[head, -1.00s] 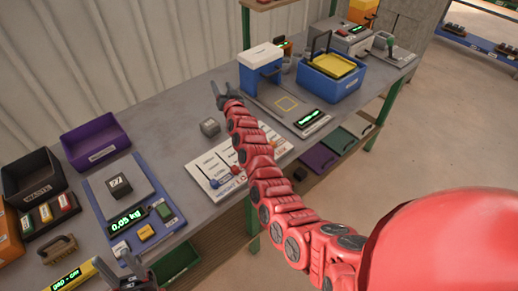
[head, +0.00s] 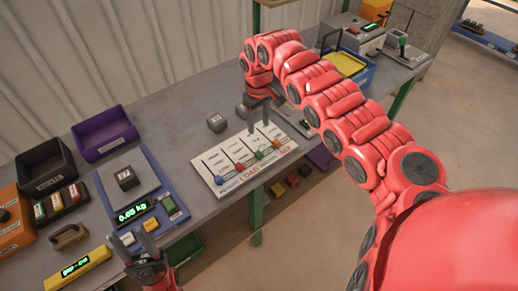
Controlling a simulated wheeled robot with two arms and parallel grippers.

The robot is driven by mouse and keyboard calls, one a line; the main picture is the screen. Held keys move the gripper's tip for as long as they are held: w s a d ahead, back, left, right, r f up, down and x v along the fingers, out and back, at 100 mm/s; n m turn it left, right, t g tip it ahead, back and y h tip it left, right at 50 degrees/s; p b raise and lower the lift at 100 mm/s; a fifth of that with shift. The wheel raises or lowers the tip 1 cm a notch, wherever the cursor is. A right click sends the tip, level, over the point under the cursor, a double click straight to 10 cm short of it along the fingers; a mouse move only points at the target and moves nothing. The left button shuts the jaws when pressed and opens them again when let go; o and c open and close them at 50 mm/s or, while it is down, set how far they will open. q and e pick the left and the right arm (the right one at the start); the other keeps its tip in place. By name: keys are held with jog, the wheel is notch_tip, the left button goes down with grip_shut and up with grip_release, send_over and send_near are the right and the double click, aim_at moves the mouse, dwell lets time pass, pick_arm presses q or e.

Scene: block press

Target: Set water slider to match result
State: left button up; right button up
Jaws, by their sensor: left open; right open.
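The white slider panel (head: 229,158) lies on the bench in the middle of the head view. It has upright slots with a blue knob (head: 219,180), a red knob (head: 239,167), a green knob (head: 259,156) and an orange-red knob (head: 277,143), all near its front edge. The small labels are too blurred to tell which slot is water. My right gripper (head: 259,127) is open, pointing down over the panel's far right part; its fingers hide part of the slots. No knob is between its fingers. My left gripper (head: 138,243) is open and empty at the bench's front left.
A blue scale (head: 158,181) reading 0.05 kg bears a dark block (head: 126,178). A grey block (head: 217,123) lies behind the panel. A yellow display (head: 78,271) is at lower left. Black (head: 45,167) and purple (head: 104,132) bins stand at the back left. My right arm hides much of the right.

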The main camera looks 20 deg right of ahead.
aim_at(258, 153)
notch_tip(258, 153, down, 13)
jog(key=p, duration=0.3)
jog(key=shift+a, duration=0.15)
jog(key=shift+f, duration=0.9)
grip_shut()
dwell(0.4)
